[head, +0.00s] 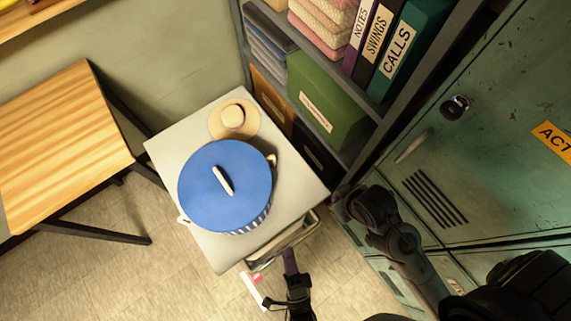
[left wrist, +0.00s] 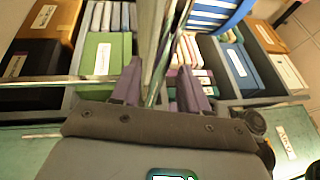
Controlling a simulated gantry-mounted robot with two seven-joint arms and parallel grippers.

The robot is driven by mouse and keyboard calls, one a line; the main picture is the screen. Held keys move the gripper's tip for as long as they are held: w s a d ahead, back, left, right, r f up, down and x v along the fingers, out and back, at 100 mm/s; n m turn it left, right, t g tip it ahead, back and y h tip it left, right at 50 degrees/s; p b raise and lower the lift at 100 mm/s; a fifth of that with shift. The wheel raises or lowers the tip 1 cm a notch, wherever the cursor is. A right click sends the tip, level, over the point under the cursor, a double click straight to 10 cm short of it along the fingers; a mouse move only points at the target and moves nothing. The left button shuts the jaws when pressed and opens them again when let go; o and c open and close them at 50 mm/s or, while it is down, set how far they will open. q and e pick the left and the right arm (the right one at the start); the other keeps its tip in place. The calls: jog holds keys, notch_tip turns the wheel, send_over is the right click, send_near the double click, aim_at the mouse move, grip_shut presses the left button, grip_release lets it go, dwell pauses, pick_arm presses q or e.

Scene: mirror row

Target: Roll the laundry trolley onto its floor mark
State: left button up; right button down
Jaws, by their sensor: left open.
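The laundry trolley (head: 300,190) has a pale square top and a metal handle bar (head: 285,243) along its lower right edge. White lines with a red patch (head: 251,289) on the floor below the handle look like the floor mark, partly hidden. Dark arm links of mine show at the right; my right gripper's fingers do not show.
A blue-lidded pot (head: 205,195) and a straw hat (head: 243,118) stand on the trolley. A wooden table (head: 60,145) is at left, a shelf with binders (head: 400,45) and a green box (head: 322,100) behind, green lockers (head: 480,150) at right. Open floor (head: 90,270) lies at lower left.

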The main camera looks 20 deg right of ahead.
pick_arm(q)
jog(key=b+v, duration=0.1)
jog(key=v, duration=0.5)
jog(key=shift+s, duration=0.2)
